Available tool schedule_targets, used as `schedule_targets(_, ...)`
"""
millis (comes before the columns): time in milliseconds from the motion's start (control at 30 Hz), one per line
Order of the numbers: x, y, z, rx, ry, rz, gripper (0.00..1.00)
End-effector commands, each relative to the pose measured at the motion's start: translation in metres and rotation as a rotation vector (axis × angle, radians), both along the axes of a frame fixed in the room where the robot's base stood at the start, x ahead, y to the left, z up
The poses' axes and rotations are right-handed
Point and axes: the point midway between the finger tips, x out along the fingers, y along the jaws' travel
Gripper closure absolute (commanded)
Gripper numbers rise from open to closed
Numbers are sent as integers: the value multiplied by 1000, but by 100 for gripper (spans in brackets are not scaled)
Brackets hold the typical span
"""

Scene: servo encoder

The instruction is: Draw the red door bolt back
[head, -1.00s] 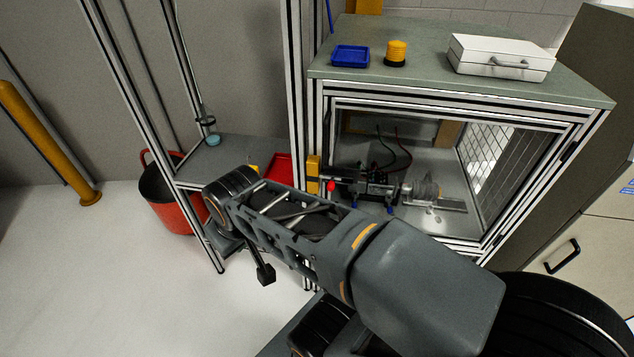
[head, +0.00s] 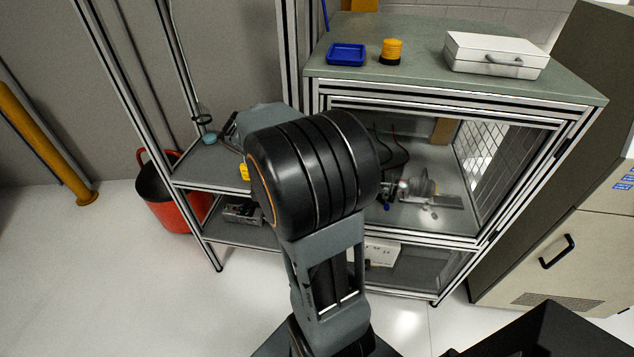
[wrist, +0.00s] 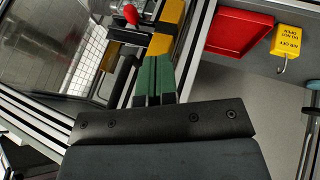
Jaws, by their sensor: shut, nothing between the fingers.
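The red knob of the door bolt (wrist: 131,14) shows at the top of the wrist view, beside a yellow bracket (wrist: 168,28) on the enclosure's frame. My gripper (wrist: 154,78) has two green-padded fingers lying together, shut and empty. Its tips point toward the bolt and bracket, and a gap shows in the picture between them and the red knob. In the head view my arm covers the bolt and the bracket, and my fingers cannot be made out there.
A red tray (wrist: 240,32) and a yellow tag with a hook (wrist: 287,38) are right of the fingers. The enclosure (head: 455,97) holds machinery behind its clear door. A blue tray (head: 346,55), a yellow-black cylinder (head: 391,51) and a white case (head: 495,54) stand on top.

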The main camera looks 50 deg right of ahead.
Motion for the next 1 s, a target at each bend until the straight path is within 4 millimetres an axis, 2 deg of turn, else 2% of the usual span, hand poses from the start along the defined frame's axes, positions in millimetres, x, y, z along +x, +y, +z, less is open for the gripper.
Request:
schedule_targets(233,0,-1,-2,2,1,2,100)
schedule_targets(367,-2,-7,-10,2,2,0,100)
schedule_targets(833,-8,-53,-81,4,5,1,100)
schedule_targets(1000,-22,-68,-85,4,0,0,100)
